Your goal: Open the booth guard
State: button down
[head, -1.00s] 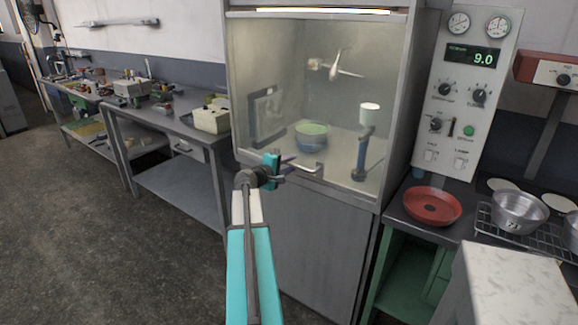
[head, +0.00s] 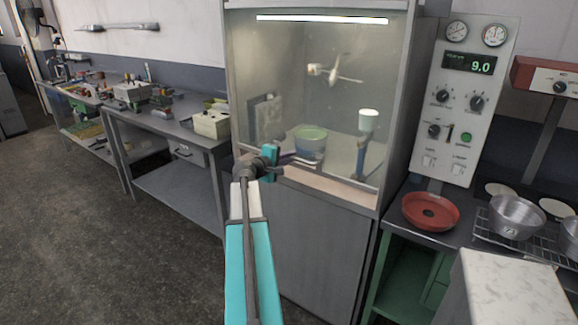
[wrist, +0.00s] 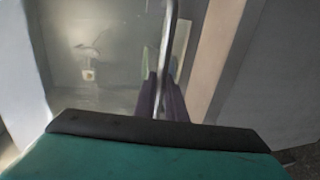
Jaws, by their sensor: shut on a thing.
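The booth guard (head: 268,95) is a clear pane on the front of the grey booth, with a bar handle (head: 308,162) along its lower edge. Its lower edge stands a little above the booth's sill, leaving a low gap. My gripper (head: 288,157) is at the handle. In the wrist view the purple fingers (wrist: 162,98) are shut around the metal handle bar (wrist: 168,45). Part of the handle is hidden by the fingers.
Inside the booth are a green and blue pot (head: 310,140), a fan-like tool (head: 335,72) and a post with a white top (head: 366,122). A red pan (head: 430,211) and metal pans (head: 516,215) stand at right. A workbench (head: 165,128) is at left.

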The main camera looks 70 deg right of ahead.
jog(key=p, duration=1.2)
send_near(297, 49)
jog(key=x, duration=0.5)
jog(key=shift+d, duration=0.2)
jog(key=shift+s+b, duration=0.1)
jog(key=shift+b, duration=0.2)
jog(key=c, duration=1.8)
grip_release()
jog(key=shift+d+f, duration=0.1)
jog(key=b+v, duration=0.4)
jog(key=v, duration=1)
